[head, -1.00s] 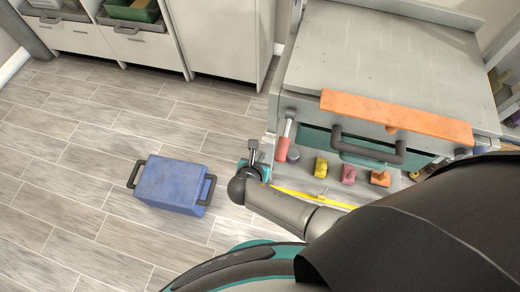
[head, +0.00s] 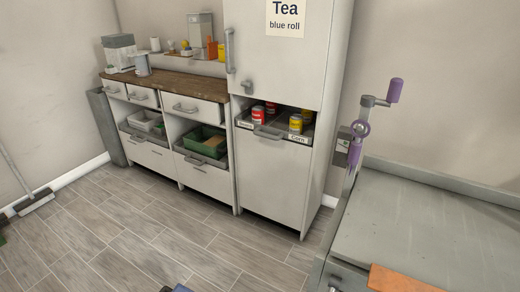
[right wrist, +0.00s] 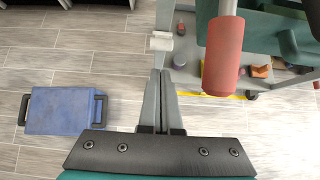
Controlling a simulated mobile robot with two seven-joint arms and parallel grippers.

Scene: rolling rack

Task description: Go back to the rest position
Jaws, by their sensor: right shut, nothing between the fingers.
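My right gripper (right wrist: 160,76) shows in the right wrist view, its two grey fingers together and empty. It is above the floor, left of a red cylindrical handle (right wrist: 221,56) on the rolling rack, and apart from the handle. In the head view the rack's grey top (head: 430,228) fills the lower right, with an orange strip (head: 398,280) at its front edge. Neither gripper shows in the head view now, and my left gripper is in no view.
A blue box with dark handles (right wrist: 68,110) lies on the floor left of my right gripper. A tall cabinet (head: 275,185) with cans and a low wooden-topped counter (head: 165,85) stand at the back wall. The floor (head: 130,235) before them is mostly clear.

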